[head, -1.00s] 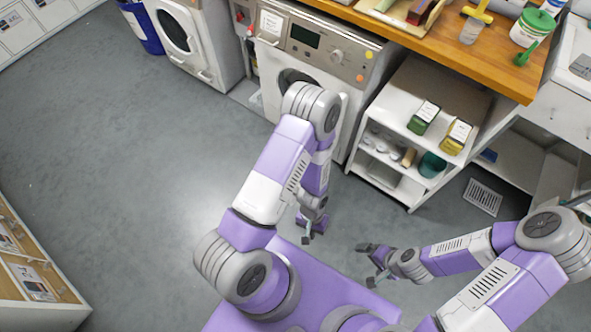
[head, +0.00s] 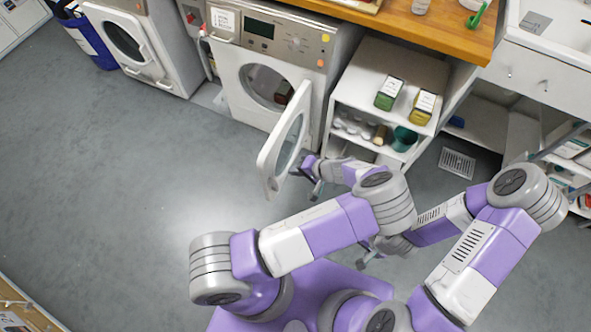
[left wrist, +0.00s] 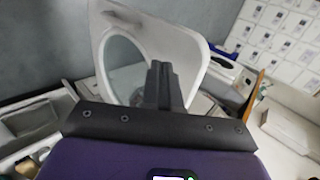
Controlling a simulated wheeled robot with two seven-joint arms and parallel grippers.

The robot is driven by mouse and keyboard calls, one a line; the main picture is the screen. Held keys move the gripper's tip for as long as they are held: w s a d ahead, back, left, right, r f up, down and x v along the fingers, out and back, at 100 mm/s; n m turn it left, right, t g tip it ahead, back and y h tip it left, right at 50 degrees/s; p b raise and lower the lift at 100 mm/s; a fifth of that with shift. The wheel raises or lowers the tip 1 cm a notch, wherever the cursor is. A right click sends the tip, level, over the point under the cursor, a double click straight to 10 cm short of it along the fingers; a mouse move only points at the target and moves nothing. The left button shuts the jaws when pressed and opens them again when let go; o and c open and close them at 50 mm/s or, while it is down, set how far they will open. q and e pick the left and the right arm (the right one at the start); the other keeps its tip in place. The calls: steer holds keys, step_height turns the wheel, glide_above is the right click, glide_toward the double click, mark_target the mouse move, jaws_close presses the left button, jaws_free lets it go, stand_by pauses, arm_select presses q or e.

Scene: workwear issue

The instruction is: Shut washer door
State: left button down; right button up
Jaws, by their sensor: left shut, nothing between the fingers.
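The washer (head: 233,82) stands at the back with its round opening uncovered. Its white door (head: 285,142), with an oval glass, is swung wide open toward me, hinged at the opening's right side. My left gripper (head: 305,170) is shut and empty, at the door's right face near its lower part; I cannot tell whether it touches. In the left wrist view the shut fingers (left wrist: 160,72) stand in front of the door's white frame (left wrist: 185,48) and glass. My right gripper (head: 367,260) is low in front, partly hidden by my left arm, its jaws unclear.
A white shelf unit (head: 345,95) with green and yellow boxes stands right of the washer, close to my left arm. A second machine (head: 140,50) and a blue bin (head: 82,38) are at the left. The floor (head: 130,190) left of the door is clear.

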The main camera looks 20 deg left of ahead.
mark_target(267, 167)
arm_select(q)
steer(key=x, duration=0.3)
steer(key=a+r+b+x, duration=0.1)
steer(key=x, duration=0.2)
steer(key=b+x, duration=0.1)
steer(key=x, duration=0.1)
steer(key=shift+w+a, duration=0.1)
steer(key=shift+a, duration=0.9)
